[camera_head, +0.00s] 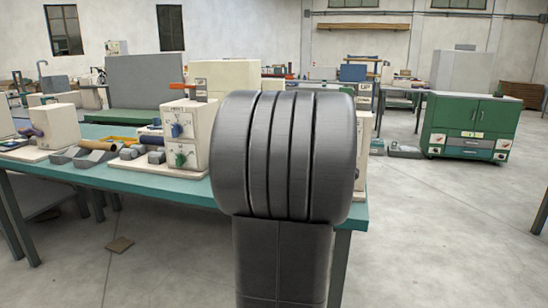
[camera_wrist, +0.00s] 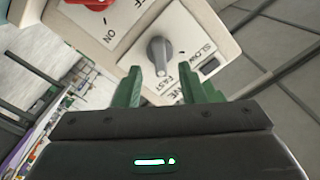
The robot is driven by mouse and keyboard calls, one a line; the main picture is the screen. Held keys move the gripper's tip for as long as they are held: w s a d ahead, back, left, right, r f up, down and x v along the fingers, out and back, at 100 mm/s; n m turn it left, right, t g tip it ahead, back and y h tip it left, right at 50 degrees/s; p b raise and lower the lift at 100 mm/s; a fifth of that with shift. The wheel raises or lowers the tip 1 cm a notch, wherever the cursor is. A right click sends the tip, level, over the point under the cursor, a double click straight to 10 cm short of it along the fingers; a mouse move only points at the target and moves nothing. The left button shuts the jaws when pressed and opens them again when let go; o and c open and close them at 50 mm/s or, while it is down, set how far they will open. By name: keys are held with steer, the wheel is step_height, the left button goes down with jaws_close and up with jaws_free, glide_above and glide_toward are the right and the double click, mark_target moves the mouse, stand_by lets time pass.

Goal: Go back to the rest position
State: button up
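In the wrist view my gripper (camera_wrist: 161,82) has two green fingers standing apart with nothing held between them. I cannot tell whether the fingers touch the panel. A red switch (camera_wrist: 97,3) beside ON and OFF marks is cut off at the top left. In the head view my dark grey arm fills the middle and hides my gripper and part of the table.
A teal-topped table (camera_head: 107,180) carries a cream machine box (camera_head: 203,150) with blue and green knobs, and other small machines. A green cabinet (camera_head: 470,122) stands at the right. The concrete floor (camera_head: 440,230) at the front right is clear.

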steer(key=v, duration=0.9)
steer(key=w+d+n+p, duration=0.3)
steer(key=w+n+p, duration=0.6)
steer(key=w+p, duration=0.2)
steer(key=shift+w+d+n, duration=0.3)
steer(key=shift+w, duration=0.55)
steer(key=shift+p, duration=0.3)
